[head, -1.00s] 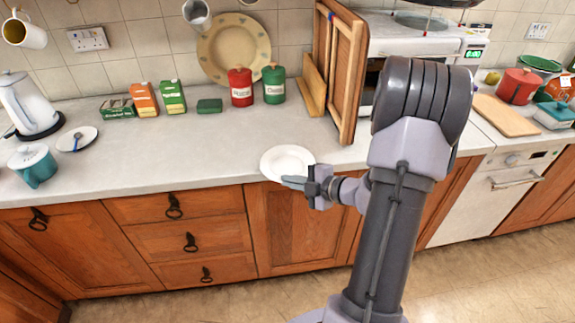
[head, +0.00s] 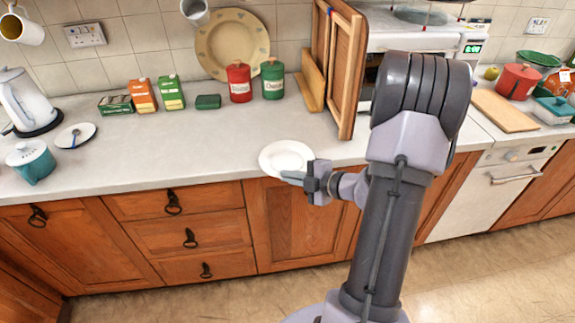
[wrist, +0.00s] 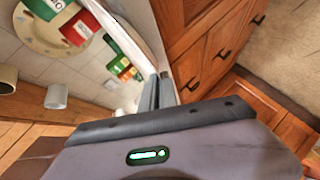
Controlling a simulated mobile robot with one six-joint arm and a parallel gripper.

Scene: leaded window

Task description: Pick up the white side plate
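The white side plate (head: 284,155) is round and shallow. In the head view it is at the front edge of the worktop, its near rim reaching over that edge. My gripper (head: 292,178) comes in from the right, with its fingers at the plate's near rim. In the wrist view the two fingers (wrist: 158,92) lie close together, and a thin white edge runs up to their tips. The gripper looks shut on the rim, though the contact itself is small. I cannot tell whether the plate rests on the worktop or is slightly raised.
Wooden boards (head: 340,70) stand upright behind and right of the plate. A red canister (head: 239,83) and a green canister (head: 272,80) stand at the back. A saucer (head: 76,135) and a teal pot (head: 31,163) are at left. The worktop (head: 190,150) left of the plate is clear.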

